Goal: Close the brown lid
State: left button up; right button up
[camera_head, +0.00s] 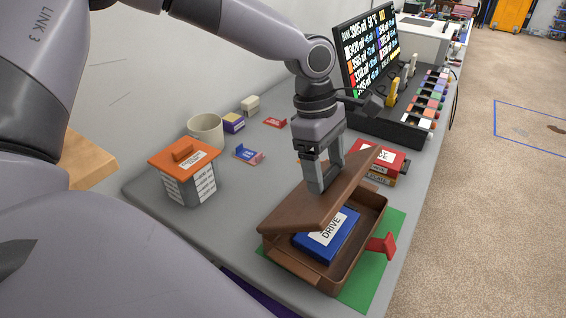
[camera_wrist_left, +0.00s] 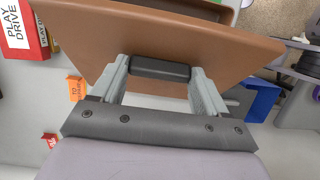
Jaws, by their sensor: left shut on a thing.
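The brown lid (camera_head: 318,197) is tilted partly open above its brown box (camera_head: 372,222). A blue case labelled DRIVE (camera_head: 329,233) lies inside the box. The lid (camera_wrist_left: 165,35) fills the upper part of that view. My right gripper is not in view.
The box stands on a green mat (camera_head: 390,262) near the table's right edge. A red box (camera_head: 382,158) is just behind it. An orange-lidded container (camera_head: 186,170), a beige cup (camera_head: 206,129) and a black display rack (camera_head: 395,115) stand farther off.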

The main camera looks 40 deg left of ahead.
aim_at(337, 181)
pick_arm(q)
jog(key=shift+d+f, duration=0.25)
jog(key=shift+d, duration=0.2)
jog(key=shift+d+f+y+b, duration=0.3)
jog(key=shift+d+f+b, duration=0.25)
jog(key=shift+b, duration=0.3)
jog(key=shift+d+f+b, duration=0.25)
jog(key=shift+d+b, duration=0.05)
jog(key=shift+b, duration=0.15)
